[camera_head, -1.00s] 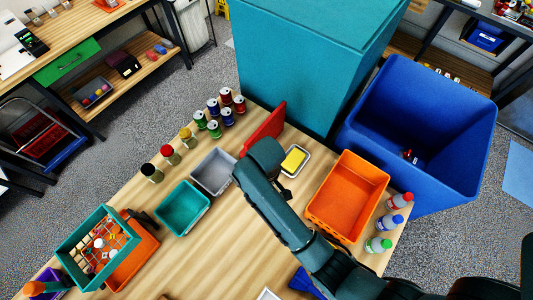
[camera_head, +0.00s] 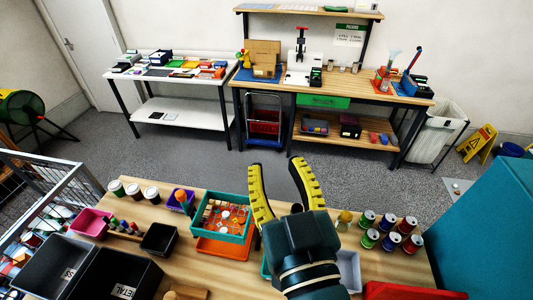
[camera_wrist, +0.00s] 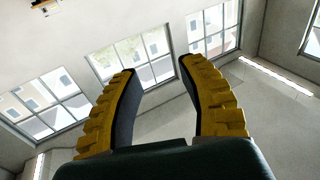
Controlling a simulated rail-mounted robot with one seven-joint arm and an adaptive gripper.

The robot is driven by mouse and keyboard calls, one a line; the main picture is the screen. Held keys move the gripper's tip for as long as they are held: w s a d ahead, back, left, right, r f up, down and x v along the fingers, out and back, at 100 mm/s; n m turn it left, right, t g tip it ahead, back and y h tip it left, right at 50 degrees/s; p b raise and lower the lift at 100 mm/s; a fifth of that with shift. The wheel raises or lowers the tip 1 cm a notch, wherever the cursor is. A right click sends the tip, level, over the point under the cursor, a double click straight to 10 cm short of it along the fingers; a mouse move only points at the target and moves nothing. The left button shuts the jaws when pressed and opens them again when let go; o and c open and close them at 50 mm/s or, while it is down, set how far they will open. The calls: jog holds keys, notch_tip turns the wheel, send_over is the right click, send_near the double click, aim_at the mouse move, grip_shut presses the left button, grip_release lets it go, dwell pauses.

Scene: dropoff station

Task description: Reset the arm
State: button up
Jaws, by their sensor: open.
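My gripper (camera_head: 280,180) is raised in the head view, above the wooden table (camera_head: 215,275), with its two yellow-and-black fingers pointing up and spread apart. Nothing is between the fingers. In the wrist view my gripper (camera_wrist: 157,75) is also open and empty, and behind it are only windows (camera_wrist: 133,55), walls and ceiling. My arm hides part of the table and the bins behind the wrist.
On the table stand a teal basket (camera_head: 224,217), black bins (camera_head: 110,278), a pink bin (camera_head: 90,222) and several cans (camera_head: 390,233). A teal box (camera_head: 490,235) rises at the right. Workbenches (camera_head: 330,90) stand across the grey floor (camera_head: 200,160).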

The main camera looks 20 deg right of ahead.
jog(key=s+a+r+t+y, duration=0.2)
jog(key=s+a+r+t, duration=0.1)
jog(key=r, duration=0.4)
jog(key=shift+s+a+r+n, duration=0.35)
jog(key=shift+a+r+n, duration=0.05)
jog(key=shift+a, duration=0.35)
notch_tip(320, 180, up, 9)
jog(key=p, duration=0.9)
jog(key=shift+o, duration=0.2)
jog(key=shift+d+r, duration=0.1)
jog(key=shift+d, duration=0.05)
